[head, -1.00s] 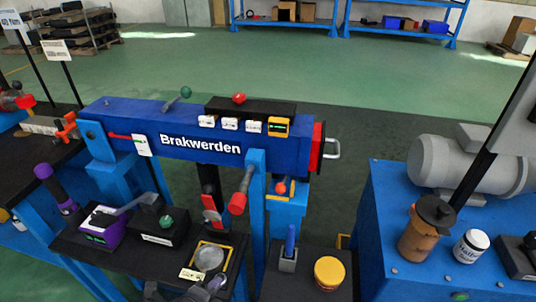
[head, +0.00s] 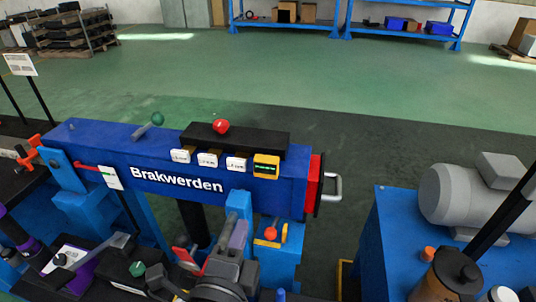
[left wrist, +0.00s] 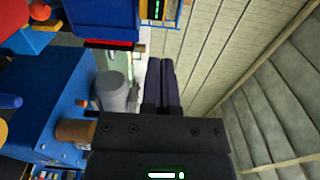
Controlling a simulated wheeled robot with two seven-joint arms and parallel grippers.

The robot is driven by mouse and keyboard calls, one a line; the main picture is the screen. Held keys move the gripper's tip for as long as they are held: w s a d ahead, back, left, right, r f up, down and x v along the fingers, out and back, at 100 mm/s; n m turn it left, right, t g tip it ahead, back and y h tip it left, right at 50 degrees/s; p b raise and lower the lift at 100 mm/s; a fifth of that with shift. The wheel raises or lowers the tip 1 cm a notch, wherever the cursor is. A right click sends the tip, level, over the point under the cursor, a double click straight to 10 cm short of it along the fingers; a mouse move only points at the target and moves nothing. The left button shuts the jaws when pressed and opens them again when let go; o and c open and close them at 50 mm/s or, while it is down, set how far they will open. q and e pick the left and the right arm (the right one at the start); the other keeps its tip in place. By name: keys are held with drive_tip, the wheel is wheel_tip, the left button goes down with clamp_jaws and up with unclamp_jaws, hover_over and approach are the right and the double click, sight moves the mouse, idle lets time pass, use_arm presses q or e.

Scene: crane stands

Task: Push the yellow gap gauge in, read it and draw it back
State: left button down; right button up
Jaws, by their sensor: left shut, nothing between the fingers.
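A yellow box with a green display (head: 267,174) sits at the right end of the row of labelled boxes on the blue beam marked Brakwerden (head: 180,178). Below the beam, a yellow-edged piece with an orange ball knob (head: 271,233) sits by a blue block. I cannot tell which yellow piece is the gap gauge. My left gripper (head: 238,232) is shut and empty, in front of the blue post and just left of the orange knob, apparently apart from it. Its closed fingers show in the left wrist view (left wrist: 161,82). My right gripper is not in view.
A red button (head: 221,126) tops the black box on the beam. A red plate with a metal handle (head: 331,188) ends the beam at right. A blue bench (head: 385,235) bears a grey motor (head: 478,203) and a brown jar (head: 450,277). Open floor lies behind.

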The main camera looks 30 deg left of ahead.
use_arm(q)
drive_tip(key=b, duration=0.4)
approach(264, 165)
drive_tip(key=x, duration=0.6)
drive_tip(key=shift+w+f+b, duration=0.1)
drive_tip(key=shift+w+b, duration=0.2)
drive_tip(key=shift+w+a, duration=0.1)
drive_tip(key=shift+w, duration=0.3)
drive_tip(key=shift+w+a+r+p, duration=0.15)
drive_tip(key=shift+w+p, duration=0.15)
drive_tip(key=shift+p, duration=0.15)
drive_tip(key=shift+w+a+r+p, duration=0.1)
drive_tip(key=shift+w+r+p, duration=0.05)
drive_tip(key=shift+w+p, duration=0.25)
drive_tip(key=shift+w+f, duration=0.15)
drive_tip(key=shift+f, duration=0.1)
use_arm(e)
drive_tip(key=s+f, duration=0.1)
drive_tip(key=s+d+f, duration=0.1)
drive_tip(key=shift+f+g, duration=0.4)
